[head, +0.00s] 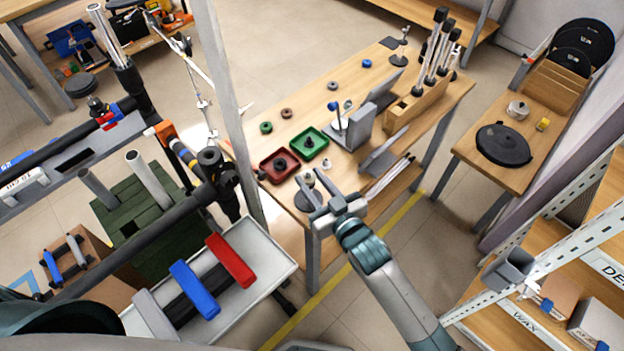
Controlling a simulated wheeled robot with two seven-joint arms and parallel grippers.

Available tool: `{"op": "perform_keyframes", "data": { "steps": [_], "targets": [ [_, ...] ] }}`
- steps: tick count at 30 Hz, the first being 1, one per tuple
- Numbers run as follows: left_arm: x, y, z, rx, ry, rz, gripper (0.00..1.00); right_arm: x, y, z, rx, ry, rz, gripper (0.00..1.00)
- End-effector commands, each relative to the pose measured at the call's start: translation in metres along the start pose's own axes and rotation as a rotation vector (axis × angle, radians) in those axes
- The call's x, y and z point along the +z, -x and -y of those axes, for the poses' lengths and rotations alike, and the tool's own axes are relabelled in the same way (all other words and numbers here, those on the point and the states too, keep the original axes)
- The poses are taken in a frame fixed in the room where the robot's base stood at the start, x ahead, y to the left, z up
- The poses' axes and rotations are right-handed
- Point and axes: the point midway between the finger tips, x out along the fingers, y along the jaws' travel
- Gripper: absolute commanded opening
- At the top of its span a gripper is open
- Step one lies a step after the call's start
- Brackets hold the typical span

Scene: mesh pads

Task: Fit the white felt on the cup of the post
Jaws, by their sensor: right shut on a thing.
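My right gripper (310,181) is over the near corner of the wooden table, its fingers shut around a small pale thing that I take for the white felt (309,176). The felt is tiny and partly covered by the fingers. Below it is a dark round base (303,203), which looks like the foot of the post. The gripper hides most of the post and its cup, so I cannot tell whether the felt touches the cup. My left gripper is not in view.
A red tray (267,172) and a green tray (322,153) lie just behind on the table (300,105). A small whitish piece (327,164) stands near the green tray. A grey upright plate (362,128) and a wooden block with several rods (413,108) are farther right.

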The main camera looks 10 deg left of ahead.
Motion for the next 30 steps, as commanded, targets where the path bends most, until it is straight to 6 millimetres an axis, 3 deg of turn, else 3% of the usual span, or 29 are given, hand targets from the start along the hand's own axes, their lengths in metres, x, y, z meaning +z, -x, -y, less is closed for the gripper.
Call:
{"op": "perform_keyframes", "data": {
  "steps": [5,6,8,22,30],
  "targets": [
    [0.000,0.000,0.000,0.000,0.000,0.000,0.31,0.000,0.000,0.000,0.000,0.000,0.000,0.10],
    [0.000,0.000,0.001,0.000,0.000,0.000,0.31,0.000,0.000,0.000,0.000,0.000,0.000,0.37],
    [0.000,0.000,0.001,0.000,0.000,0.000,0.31,0.000,0.000,0.000,0.000,0.000,0.000,0.52],
    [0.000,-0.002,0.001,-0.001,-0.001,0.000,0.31,0.001,0.005,0.000,0.000,0.000,0.000,0.52],
    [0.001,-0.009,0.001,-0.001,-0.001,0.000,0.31,0.002,0.034,0.000,0.000,-0.001,0.001,0.52]
  ]
}}
